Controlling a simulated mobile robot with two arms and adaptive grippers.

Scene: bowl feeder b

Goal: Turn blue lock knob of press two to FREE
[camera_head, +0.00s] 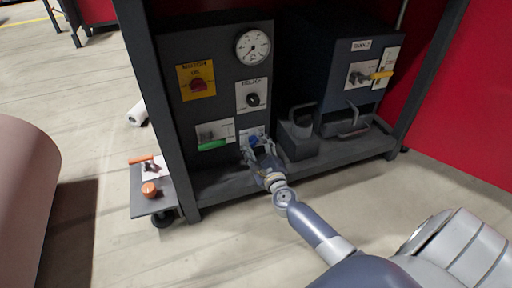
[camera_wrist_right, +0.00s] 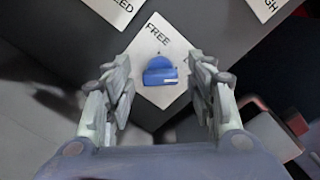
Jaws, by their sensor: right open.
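The blue lock knob (camera_head: 254,140) sits on a white label plate low on the dark press panel, partly hidden behind my right gripper. In the right wrist view the blue knob (camera_wrist_right: 160,72) shows on its white plate (camera_wrist_right: 157,40), with the word FREE printed above it. My right gripper (camera_head: 258,146) is at the panel in front of the knob. In the right wrist view its fingers (camera_wrist_right: 160,85) are open, one on each side of the knob, with visible gaps. Whether the fingertips reach past the knob's face is hard to tell. My left gripper is out of view.
Beside the knob is a green handle (camera_head: 212,145). Above are a black knob (camera_head: 253,99), a dark red knob (camera_head: 198,86) on a yellow plate and a gauge (camera_head: 253,47). A grey block with a handle (camera_head: 298,140) stands close to the right of my gripper.

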